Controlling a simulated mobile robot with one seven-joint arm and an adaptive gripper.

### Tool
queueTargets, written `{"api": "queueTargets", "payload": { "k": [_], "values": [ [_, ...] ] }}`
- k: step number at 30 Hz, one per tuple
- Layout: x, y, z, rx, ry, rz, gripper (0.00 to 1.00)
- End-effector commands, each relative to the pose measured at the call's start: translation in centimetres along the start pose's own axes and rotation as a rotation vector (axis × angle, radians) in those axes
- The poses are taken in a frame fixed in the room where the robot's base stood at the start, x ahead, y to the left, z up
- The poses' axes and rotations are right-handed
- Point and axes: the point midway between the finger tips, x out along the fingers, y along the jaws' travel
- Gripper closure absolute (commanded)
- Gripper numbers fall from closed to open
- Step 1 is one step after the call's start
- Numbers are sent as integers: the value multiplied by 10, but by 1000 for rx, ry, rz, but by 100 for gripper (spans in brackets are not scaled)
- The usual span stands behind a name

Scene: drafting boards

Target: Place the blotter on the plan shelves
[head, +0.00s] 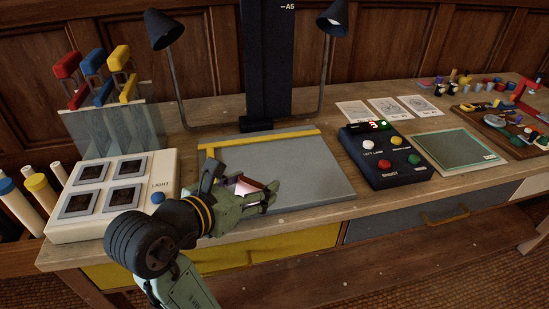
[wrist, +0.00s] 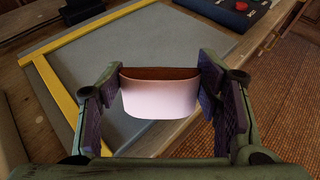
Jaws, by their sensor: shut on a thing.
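The blotter (wrist: 160,98) has a brown top edge and a pale, curved white face. In the head view the blotter (head: 244,187) shows partly behind my fingers. My gripper (wrist: 162,90) is shut on it, with one finger pad at each end. In the head view my gripper (head: 246,191) is over the front left part of the grey drawing board (head: 290,165). I cannot tell the exact gap between blotter and board. I cannot clearly identify the plan shelves in either view.
A white light box (head: 105,222) with slides stands left. Rolled tubes (head: 40,188) with coloured caps stand at the far left. A dark button box (head: 385,155) and a green mat (head: 455,150) lie right. Two lamps (head: 163,30) rise behind. The board is otherwise mostly clear.

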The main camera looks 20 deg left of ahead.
Motion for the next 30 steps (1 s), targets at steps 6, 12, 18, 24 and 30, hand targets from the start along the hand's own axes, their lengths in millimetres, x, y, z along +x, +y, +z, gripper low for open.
{"api": "queueTargets", "payload": {
  "k": [6,12,18,24,30],
  "values": [
    [20,2,13,-2,8,-5,74],
    [72,14,22,3,7,-3,74],
    [119,24,37,2,6,-1,74],
    [143,30,43,3,4,0,74],
    [150,31,30,-2,7,2,74]
  ]
}}
